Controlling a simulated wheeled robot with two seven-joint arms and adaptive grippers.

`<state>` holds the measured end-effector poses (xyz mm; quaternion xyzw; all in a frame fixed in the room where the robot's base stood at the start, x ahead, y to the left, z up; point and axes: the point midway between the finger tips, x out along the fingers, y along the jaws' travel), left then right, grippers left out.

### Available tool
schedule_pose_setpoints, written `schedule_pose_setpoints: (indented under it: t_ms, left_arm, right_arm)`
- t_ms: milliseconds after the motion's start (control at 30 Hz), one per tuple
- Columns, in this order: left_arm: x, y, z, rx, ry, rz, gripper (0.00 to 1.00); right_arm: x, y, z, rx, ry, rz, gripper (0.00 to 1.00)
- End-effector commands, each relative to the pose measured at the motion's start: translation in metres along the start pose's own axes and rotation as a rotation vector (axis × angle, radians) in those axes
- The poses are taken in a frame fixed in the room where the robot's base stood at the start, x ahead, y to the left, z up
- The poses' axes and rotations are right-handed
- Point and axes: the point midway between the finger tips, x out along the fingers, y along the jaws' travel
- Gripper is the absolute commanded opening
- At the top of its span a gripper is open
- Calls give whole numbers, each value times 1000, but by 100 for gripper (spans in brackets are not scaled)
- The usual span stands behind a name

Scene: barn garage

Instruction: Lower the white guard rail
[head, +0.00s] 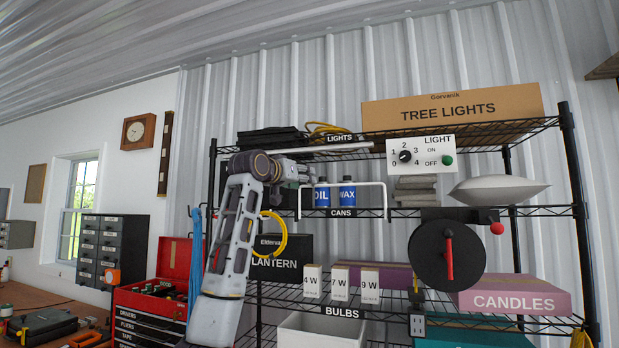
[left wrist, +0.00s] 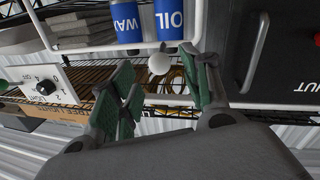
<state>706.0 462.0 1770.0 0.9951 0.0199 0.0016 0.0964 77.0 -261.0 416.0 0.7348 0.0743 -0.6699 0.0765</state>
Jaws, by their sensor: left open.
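The white guard rail (head: 343,184) is a U-shaped bar standing upright in front of the oil can (head: 322,196) and wax can (head: 347,195) on the CANS shelf. A round white knob or tube end shows beyond the fingers. My right gripper is out of view.
A LIGHT control box (head: 420,153) and folded grey cloths (head: 416,190) are right of the cans. A black disc with a red handle (head: 449,250) is lower right. A tree lights box (head: 453,107) sits above. A lantern box (head: 283,260) and bulb boxes (head: 340,284) are below.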

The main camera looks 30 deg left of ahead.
Motion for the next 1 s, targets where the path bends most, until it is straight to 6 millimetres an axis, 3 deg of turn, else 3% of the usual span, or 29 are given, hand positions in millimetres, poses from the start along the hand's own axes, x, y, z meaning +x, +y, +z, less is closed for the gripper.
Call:
schedule_pose_setpoints:
  t_ms: [200, 500, 933, 1000]
  left_arm:
    - [25, 1, -2, 0, -2, 1, 47]
    - [47, 0, -2, -1, -1, 1, 47]
    - [51, 0, 0, 0, 1, 1, 47]
    - [51, 0, 0, 0, 1, 1, 38]
  right_arm:
    - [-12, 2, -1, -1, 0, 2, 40]
    - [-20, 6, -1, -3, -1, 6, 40]
    - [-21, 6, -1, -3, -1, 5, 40]
    - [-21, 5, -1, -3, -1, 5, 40]
